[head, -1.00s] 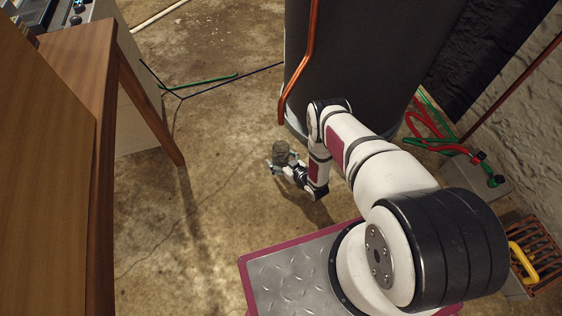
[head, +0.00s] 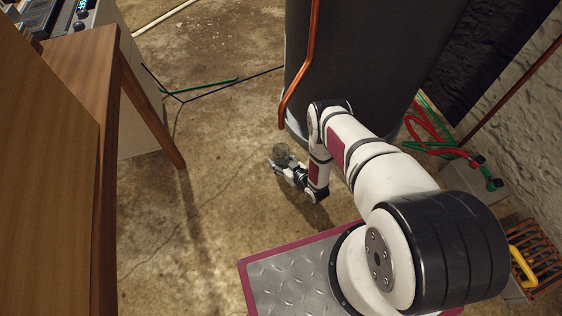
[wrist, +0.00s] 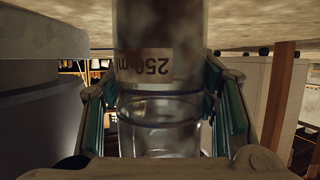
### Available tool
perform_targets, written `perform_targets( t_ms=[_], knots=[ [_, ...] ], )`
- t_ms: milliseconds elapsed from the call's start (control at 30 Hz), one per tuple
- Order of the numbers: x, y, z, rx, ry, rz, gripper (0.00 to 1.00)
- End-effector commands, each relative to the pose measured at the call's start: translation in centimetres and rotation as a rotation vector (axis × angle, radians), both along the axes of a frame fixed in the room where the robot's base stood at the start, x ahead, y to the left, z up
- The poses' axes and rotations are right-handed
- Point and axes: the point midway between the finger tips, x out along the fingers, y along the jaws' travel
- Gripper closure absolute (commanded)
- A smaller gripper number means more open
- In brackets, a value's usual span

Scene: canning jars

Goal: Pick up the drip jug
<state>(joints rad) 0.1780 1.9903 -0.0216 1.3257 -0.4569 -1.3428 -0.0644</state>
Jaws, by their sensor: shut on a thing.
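The drip jug is a small clear vessel (head: 281,150) low over the concrete floor, in front of the big dark cylinder in the head view. In the wrist view the jug (wrist: 160,110) fills the middle, with a pale "250 ml" label that appears upside down. My gripper (head: 284,162) is shut on the jug. Its green-padded fingers show on both sides of the glass in the wrist view (wrist: 160,120). I cannot tell whether the jug touches the floor.
The big dark cylinder (head: 370,60) with a copper pipe (head: 308,60) stands close behind my gripper. A wooden table (head: 135,90) is at the left. Red and green hoses (head: 432,130) lie at the right. The floor left of my gripper is mostly clear.

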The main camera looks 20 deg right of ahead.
Motion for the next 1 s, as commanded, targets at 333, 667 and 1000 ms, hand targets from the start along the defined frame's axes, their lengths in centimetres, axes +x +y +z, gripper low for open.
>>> perform_targets(
  t_ms=[333,667,1000],
  knots=[
    [-3.2,0.9,2.8,0.003,0.005,-0.001,0.79],
    [-11.1,3.0,3.1,0.003,0.004,-0.001,0.79],
    [-15.1,4.1,3.7,0.001,0.000,0.001,0.79]
  ],
)
